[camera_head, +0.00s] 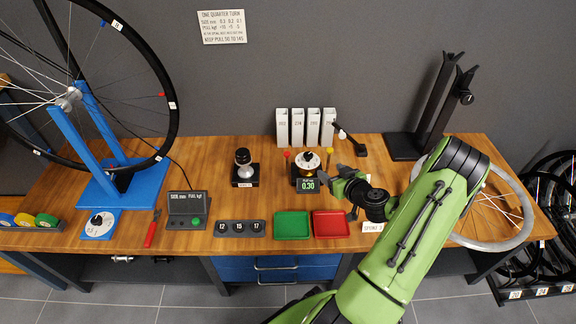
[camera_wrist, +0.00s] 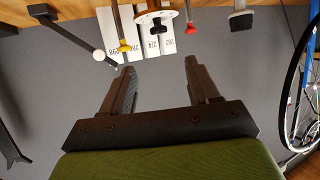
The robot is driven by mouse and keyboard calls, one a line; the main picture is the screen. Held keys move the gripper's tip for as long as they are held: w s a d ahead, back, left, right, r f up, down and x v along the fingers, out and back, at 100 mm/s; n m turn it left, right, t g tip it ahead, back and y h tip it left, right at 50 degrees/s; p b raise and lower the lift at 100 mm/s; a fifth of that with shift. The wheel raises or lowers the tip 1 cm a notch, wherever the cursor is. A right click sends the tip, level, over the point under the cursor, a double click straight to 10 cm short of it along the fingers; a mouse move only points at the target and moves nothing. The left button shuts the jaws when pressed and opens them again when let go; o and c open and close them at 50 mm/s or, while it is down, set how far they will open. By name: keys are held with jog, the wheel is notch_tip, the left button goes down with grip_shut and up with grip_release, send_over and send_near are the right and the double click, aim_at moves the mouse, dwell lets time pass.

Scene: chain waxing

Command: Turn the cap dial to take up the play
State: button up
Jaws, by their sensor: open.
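The cap dial (camera_head: 308,160) is a pale disc with a black knob in its middle, on a dark stand at the middle of the bench. A display (camera_head: 307,185) on the front of the stand reads 0.30 in green. My gripper (camera_head: 324,174) is open and empty, just to the right of the dial and apart from it. In the wrist view the dial (camera_wrist: 167,13) shows at the top, beyond and above the two spread fingers (camera_wrist: 162,76). Nothing lies between the fingers. The dial's marks are too small to read.
A red knob (camera_head: 287,155) and a yellow knob (camera_head: 329,152) flank the dial. White numbered boxes (camera_head: 283,128) stand behind it. A green tray (camera_head: 291,226) and a red tray (camera_head: 331,225) lie in front. A black-based silver knob (camera_head: 243,164) stands left; a wheel stand (camera_head: 126,180) is further left.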

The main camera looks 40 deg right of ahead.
aim_at(308, 154)
jog(key=b+x, duration=0.2)
jog(key=x, duration=1.3)
jog(key=shift+w+d+f, duration=0.15)
jog(key=shift+w+d, duration=0.05)
jog(key=shift+w, duration=0.1)
jog(key=c, duration=1)
jog(key=shift+h, duration=0.4)
